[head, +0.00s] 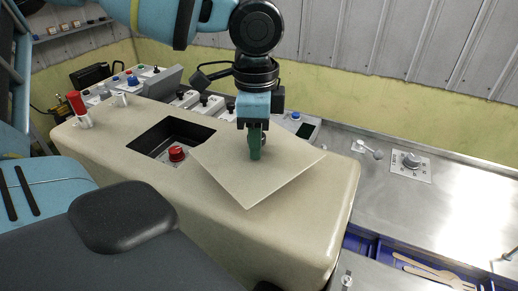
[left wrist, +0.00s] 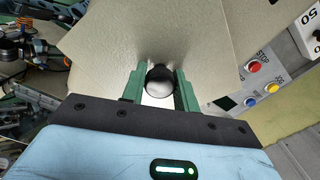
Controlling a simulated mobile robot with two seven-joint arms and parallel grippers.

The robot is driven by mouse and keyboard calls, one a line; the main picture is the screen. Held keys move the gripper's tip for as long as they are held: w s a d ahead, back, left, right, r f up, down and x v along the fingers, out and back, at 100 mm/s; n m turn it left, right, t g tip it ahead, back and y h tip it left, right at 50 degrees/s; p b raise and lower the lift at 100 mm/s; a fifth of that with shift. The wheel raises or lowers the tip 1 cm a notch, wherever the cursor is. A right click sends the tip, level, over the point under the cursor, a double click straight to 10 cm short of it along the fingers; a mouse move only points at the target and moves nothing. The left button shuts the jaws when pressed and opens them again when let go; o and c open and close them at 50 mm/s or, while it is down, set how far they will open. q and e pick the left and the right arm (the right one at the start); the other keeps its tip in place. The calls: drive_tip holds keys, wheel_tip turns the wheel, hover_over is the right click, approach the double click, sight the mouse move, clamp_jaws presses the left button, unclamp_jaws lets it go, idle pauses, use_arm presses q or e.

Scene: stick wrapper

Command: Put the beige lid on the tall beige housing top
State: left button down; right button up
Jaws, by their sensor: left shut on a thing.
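The beige lid (head: 245,185) is a flat square plate held above the tall beige housing (head: 310,225), turned at an angle to the housing's edges. Its tilt is hard to judge. My left gripper (head: 255,148) is shut on the lid's dark round knob; the knob (left wrist: 160,80) shows between the green fingers in the left wrist view, with the lid (left wrist: 150,35) beyond. The housing top has a dark rectangular opening (head: 165,135), left of the lid and partly uncovered. Whether the lid touches the housing top cannot be told. My right gripper is not in view.
A red button (head: 177,153) shows at the opening's near edge, close to the lid's left corner. A red-capped post (head: 78,108) stands at the housing's left end. Control boxes (head: 205,105) stand behind. A steel counter (head: 440,205) with a dial lies to the right.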

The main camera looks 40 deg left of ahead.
use_arm(q)
drive_tip(key=shift+w+a, duration=0.1)
drive_tip(key=shift+w, duration=0.35)
drive_tip(key=shift+f, duration=1.7)
drive_tip(key=shift+f, duration=0.15)
drive_tip(key=c, duration=1.1)
unclamp_jaws()
drive_tip(key=shift+o, duration=0.2)
wheel_tip(320, 180, up, 12)
drive_tip(key=shift+r, duration=0.1)
